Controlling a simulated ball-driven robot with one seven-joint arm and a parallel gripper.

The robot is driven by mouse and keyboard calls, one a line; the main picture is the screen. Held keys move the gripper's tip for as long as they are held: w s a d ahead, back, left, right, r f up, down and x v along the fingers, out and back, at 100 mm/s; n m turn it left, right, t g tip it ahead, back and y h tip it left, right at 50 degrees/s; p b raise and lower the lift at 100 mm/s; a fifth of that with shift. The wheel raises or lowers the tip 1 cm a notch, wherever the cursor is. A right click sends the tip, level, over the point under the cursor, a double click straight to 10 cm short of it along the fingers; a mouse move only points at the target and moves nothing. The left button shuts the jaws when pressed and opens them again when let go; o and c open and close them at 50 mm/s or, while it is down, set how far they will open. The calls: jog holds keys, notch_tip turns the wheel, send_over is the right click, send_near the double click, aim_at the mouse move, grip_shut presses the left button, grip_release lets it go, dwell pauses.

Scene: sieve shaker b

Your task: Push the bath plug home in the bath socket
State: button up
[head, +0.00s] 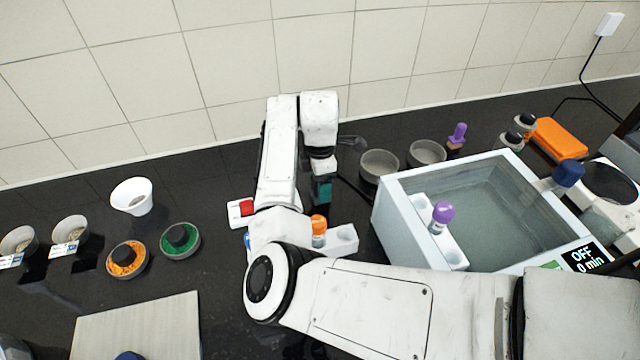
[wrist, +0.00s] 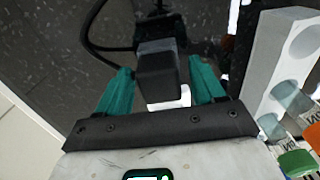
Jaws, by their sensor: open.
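My gripper (wrist: 160,66) is open, with one teal finger on each side of a dark grey block-shaped body, which looks like the bath plug (wrist: 155,80). Gaps show between the block and both fingers. A black part sits behind the block and a black cable loops to its left. I cannot tell how far the plug is in the socket; the socket is not clearly visible. In the head view my gripper (head: 322,190) points down at the counter, left of the water bath (head: 385,215), and my arm hides the plug. The bath display (head: 583,258) reads OFF, 0 min.
A white rack (head: 343,240) with an orange-capped vial (head: 319,228) stands close to my gripper; it shows at right in the wrist view (wrist: 280,75). A red switch on a white base (head: 240,209) is left. Grey bowls (head: 379,164) stand behind. The tiled wall (head: 230,60) bounds the back.

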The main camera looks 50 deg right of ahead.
jog(key=shift+c, duration=0.3)
grip_shut()
jog(key=shift+r, duration=0.2)
jog(key=shift+r+p, duration=1.4)
jog(key=shift+p, duration=0.25)
jog(key=shift+r, duration=1.45)
jog(key=shift+r, duration=0.1)
jog(key=shift+r, duration=1.4)
